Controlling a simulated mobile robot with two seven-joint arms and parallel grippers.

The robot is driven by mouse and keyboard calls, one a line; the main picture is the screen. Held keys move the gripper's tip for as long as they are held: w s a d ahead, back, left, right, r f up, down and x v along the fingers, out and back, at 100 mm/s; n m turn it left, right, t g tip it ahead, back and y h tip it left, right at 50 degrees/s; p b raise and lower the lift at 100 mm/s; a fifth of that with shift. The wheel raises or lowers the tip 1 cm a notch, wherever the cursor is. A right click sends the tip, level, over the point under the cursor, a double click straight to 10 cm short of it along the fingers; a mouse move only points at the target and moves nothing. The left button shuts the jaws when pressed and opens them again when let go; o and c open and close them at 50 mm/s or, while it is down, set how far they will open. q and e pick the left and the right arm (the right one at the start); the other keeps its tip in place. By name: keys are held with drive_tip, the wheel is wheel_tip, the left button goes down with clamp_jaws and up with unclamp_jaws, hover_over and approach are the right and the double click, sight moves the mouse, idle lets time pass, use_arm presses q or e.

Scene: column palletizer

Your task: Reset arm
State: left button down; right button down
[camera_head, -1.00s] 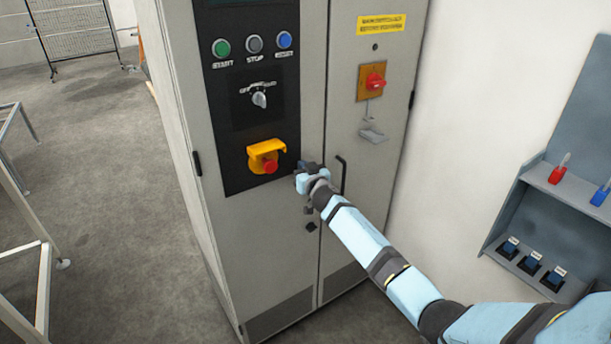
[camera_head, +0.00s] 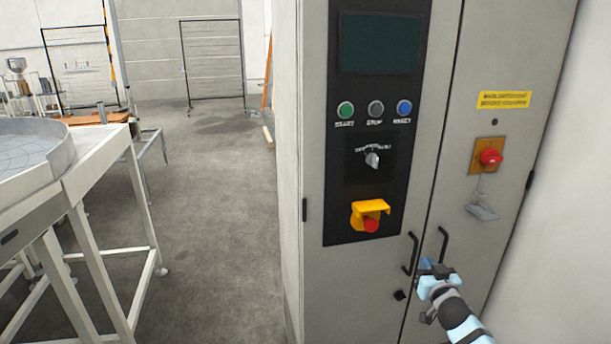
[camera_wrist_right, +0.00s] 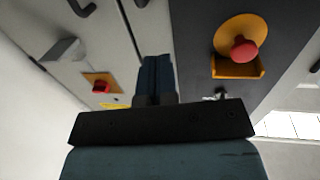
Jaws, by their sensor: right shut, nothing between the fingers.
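My right gripper (camera_head: 428,268) is in front of the grey control cabinet (camera_head: 320,290), beside the two dark door handles and below the emergency stop. It also shows in the right wrist view (camera_wrist_right: 155,62), with its fingers together and nothing between them. The red emergency stop button (camera_head: 371,226) sits under a yellow guard (camera_head: 374,206) and also shows in the right wrist view (camera_wrist_right: 244,48). My left gripper is not in view.
The panel has a green start button (camera_head: 346,109), a grey button (camera_head: 375,108), a blue reset button (camera_head: 404,108) and a selector switch (camera_head: 372,159). A red rotary switch (camera_head: 491,157) is on the right door. A white-framed table (camera_head: 100,168) stands left, with open floor (camera_head: 215,190) between.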

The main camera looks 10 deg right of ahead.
drive_tip(key=s+a+f+n+g+y+p, duration=0.1)
drive_tip(key=s+a+f+g+p, duration=0.1)
drive_tip(key=s+a+f, duration=0.45)
drive_tip(key=s+a+f+n+g+y+p, duration=0.15)
drive_tip(key=s+a+f, duration=0.25)
drive_tip(key=s, duration=0.5)
drive_tip(key=s+a+f+g+y+p, duration=0.1)
drive_tip(key=s+a, duration=0.4)
drive_tip(key=s, duration=0.6)
drive_tip(key=s+a+f+n+g+y+p, duration=0.1)
drive_tip(key=s+a, duration=0.4)
drive_tip(key=s, duration=0.6)
drive_tip(key=shift+a+f+g, duration=0.35)
drive_tip(key=shift+f+g, duration=0.25)
drive_tip(key=shift+g, duration=0.05)
drive_tip(key=shift+n+y, duration=0.25)
